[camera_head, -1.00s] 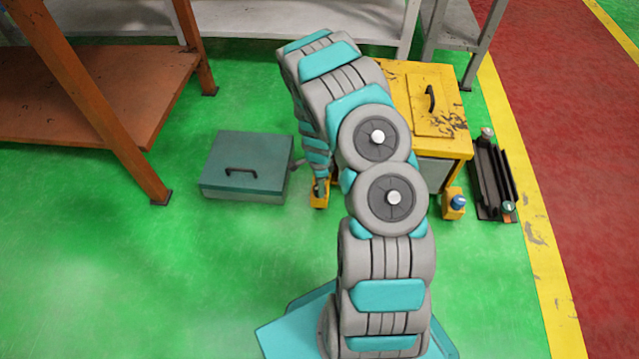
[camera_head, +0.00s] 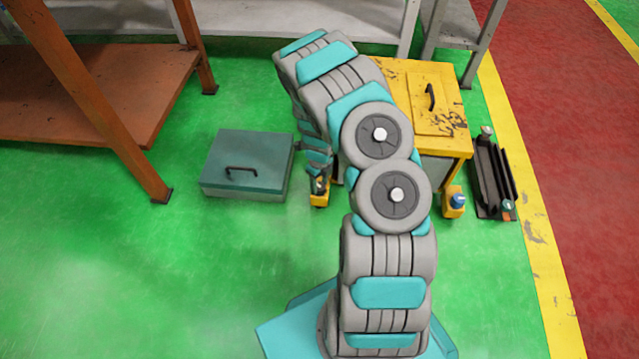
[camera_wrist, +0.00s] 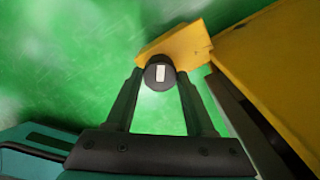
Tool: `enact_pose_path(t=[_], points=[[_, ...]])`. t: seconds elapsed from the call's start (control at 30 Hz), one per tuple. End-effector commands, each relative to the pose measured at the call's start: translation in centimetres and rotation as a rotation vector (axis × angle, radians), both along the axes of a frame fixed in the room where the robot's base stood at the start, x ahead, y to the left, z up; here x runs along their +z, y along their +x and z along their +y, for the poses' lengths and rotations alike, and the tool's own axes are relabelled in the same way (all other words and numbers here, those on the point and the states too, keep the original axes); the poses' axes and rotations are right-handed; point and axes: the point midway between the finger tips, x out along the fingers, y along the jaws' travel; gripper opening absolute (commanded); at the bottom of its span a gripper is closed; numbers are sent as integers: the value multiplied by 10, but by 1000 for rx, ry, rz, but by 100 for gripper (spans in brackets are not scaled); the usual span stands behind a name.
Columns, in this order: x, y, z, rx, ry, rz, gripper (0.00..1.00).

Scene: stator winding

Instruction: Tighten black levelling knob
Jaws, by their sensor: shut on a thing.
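The black levelling knob (camera_wrist: 160,73) shows in the wrist view as a round dark cap with a small white mark. It sits at a yellow bracket (camera_wrist: 178,48) at the foot of the yellow cabinet (camera_wrist: 290,70). My gripper (camera_wrist: 160,82) is shut on the knob, with one finger on each side of it. In the head view the yellow bracket (camera_head: 319,200) shows at the cabinet's left, just under my gripper (camera_head: 318,186). The knob is too small and too covered to make out there. The cabinet (camera_head: 450,135) is partly hidden behind my arm.
A teal box (camera_head: 245,165) with a black handle stands on the floor to the left. A second yellow foot with a blue knob (camera_head: 457,201) and a dark rail piece (camera_head: 487,180) are at the right. An orange table (camera_head: 110,90) stands at the left. Green floor in front is clear.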

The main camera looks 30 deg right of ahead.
Motion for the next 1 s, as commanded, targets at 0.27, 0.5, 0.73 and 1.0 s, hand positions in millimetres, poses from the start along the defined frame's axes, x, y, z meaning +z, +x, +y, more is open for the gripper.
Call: enact_pose_path(t=[0.27, 0.5, 0.73, 1.0], points=[[2, 2, -1, -264, -1, -4, 0], [2, 2, -1, -488, -1, -5, 0], [2, 1, -1, -676, 0, -4, 0], [2, 1, -1, -824, -1, -3, 0]])
